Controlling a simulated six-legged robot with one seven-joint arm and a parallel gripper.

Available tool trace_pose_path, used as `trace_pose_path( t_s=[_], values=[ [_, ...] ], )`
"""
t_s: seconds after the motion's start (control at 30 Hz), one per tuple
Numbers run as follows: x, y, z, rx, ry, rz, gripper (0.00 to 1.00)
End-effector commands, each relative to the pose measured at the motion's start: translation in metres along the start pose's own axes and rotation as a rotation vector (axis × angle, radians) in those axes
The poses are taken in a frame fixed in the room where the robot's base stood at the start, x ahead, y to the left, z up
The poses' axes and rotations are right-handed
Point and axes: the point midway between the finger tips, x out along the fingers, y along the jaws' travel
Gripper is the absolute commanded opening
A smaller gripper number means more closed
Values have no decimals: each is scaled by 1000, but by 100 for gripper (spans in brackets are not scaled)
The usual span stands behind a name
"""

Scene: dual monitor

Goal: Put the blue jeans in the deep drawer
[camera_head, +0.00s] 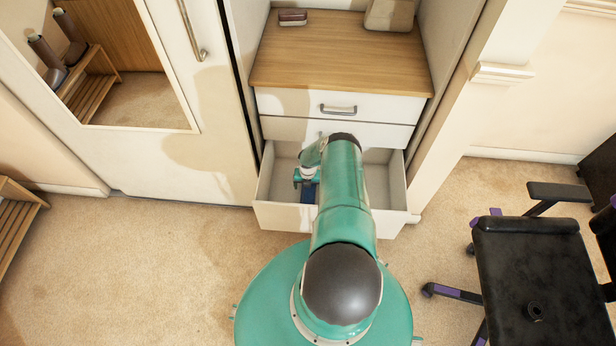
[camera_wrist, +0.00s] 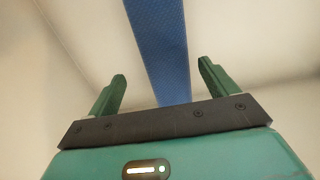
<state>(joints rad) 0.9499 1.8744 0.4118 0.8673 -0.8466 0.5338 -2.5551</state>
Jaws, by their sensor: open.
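The blue jeans (camera_wrist: 158,45) show in the wrist view as a narrow blue strip inside the pale drawer. A small blue patch of the jeans (camera_head: 308,194) also shows in the head view, inside the open bottom drawer (camera_head: 283,218). My gripper (camera_wrist: 162,88) is open, with its two green fingers apart on either side of the strip. No finger visibly touches the jeans. In the head view my gripper (camera_head: 306,178) is inside the drawer's left part, and my arm hides the drawer's middle.
Two closed drawers (camera_head: 360,104) sit above the open one, under a wooden top (camera_head: 340,58) holding a small box (camera_head: 292,17) and a beige item (camera_head: 390,13). A mirrored door (camera_head: 130,70) stands left. A black office chair (camera_head: 530,260) stands right.

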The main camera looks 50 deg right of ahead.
Motion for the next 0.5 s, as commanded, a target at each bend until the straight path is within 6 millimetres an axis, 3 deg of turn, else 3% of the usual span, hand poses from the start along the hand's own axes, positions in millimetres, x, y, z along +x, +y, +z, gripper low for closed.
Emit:
trace_pose_path(
  t_s=[0.5],
  values=[
    [-81,-1,0,1,0,-1,85]
  ],
)
